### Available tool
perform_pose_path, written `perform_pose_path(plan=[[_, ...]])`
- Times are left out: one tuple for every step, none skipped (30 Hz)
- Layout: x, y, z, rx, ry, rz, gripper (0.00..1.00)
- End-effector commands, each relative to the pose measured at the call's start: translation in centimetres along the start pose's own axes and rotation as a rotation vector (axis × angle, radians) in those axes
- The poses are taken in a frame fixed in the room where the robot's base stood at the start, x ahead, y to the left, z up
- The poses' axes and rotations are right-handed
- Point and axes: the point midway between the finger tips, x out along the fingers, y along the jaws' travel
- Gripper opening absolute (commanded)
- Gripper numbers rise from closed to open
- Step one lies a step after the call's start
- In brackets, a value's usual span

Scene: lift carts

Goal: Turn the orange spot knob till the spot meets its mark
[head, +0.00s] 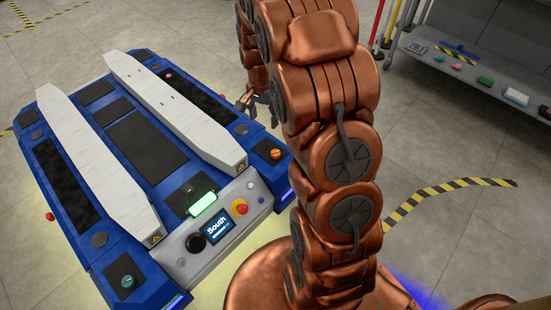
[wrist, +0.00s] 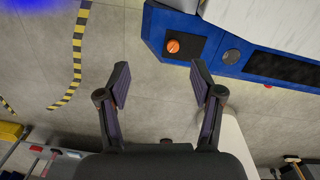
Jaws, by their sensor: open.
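The orange knob (head: 275,153) sits on a black pad at the front right corner of the blue lift cart (head: 84,58) in the head view. It also shows in the wrist view (wrist: 173,46), beyond my fingertips and slightly right of the middle. I cannot make out its spot or mark in either view. My gripper (wrist: 159,76) is open and empty, its fingers apart over bare floor in the wrist view. In the head view my gripper (head: 259,104) is beyond the cart's right edge, apart from the knob and partly hidden by my arm.
A teal knob (head: 127,281) is at the cart's front left corner. The front panel has a "South" screen (head: 217,231), a red button (head: 240,208) and a black dial (head: 196,243). Two white rails (head: 95,150) run along the top. A grey shelf (head: 470,75) stands right.

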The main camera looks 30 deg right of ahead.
Motion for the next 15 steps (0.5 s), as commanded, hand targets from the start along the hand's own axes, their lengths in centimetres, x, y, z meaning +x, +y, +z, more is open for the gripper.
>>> perform_pose_path(plan=[[3.3, -0.4, -1.3, 0.042, -0.001, 0.000, 0.66], [4.6, -0.7, -1.9, 0.068, -0.001, -0.001, 0.66], [6.2, -1.1, -2.9, 0.102, 0.001, -0.004, 0.66], [7.4, -1.4, -3.6, 0.127, 0.003, -0.008, 0.66], [8.7, -1.6, -4.3, 0.153, 0.003, -0.010, 0.66], [10.4, -1.8, -5.2, 0.187, 0.002, -0.011, 0.66], [11.6, -2.0, -5.8, 0.212, 0.004, -0.014, 0.66], [12.8, -2.2, -6.4, 0.236, 0.005, -0.017, 0.66], [14.4, -2.4, -7.2, 0.266, 0.006, -0.021, 0.66], [15.4, -2.6, -7.8, 0.289, 0.007, -0.026, 0.66], [16.4, -2.8, -8.4, 0.309, 0.009, -0.030, 0.66], [17.6, -2.9, -8.9, 0.334, 0.009, -0.033, 0.66], [18.4, -3.0, -9.3, 0.350, 0.008, -0.034, 0.66], [19.2, -3.0, -9.6, 0.367, 0.007, -0.035, 0.66], [20.0, -3.1, -10.0, 0.384, 0.006, -0.037, 0.66]])
